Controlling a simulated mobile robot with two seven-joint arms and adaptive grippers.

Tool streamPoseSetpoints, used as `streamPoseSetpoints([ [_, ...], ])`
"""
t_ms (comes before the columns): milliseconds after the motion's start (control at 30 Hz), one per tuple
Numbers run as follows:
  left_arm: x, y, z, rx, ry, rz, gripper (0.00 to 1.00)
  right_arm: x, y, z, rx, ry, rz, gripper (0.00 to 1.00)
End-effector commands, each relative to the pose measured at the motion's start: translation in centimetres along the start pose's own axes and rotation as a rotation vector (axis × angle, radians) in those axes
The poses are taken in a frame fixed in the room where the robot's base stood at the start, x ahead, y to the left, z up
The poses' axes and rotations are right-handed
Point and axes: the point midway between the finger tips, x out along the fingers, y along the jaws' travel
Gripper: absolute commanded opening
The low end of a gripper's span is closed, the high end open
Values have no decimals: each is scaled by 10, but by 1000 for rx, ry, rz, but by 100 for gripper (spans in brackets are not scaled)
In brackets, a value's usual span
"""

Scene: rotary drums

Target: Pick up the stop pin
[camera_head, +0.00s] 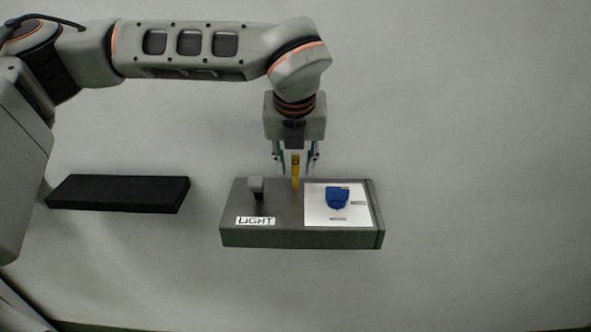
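A slim yellow pin (295,180), which I take to be the stop pin, stands upright at the back middle of a grey box (300,238). My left gripper (295,166) points straight down over the back edge of the box. Its two fingers are spread apart, one on each side of the pin's upper part, with a visible gap to the pin on both sides. The fingertips are small and hard to make out. My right gripper is not in view.
On the box, a grey knob (256,185) stands behind a LIGHT label (256,221) at left. A blue knob (338,197) sits on a white plate (320,213) at right. A black slab (115,194) lies further left. The right side is clear.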

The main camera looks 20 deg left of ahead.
Motion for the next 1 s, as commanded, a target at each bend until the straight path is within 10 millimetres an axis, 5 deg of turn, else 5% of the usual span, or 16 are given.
streamPoseSetpoints([
  [333,10,0,0,0,-1,0,31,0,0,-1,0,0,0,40],
  [467,10,0,0,0,0,0,0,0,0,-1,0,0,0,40],
  [1000,3,0,-1,1,0,-1,0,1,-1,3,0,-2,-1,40],
])
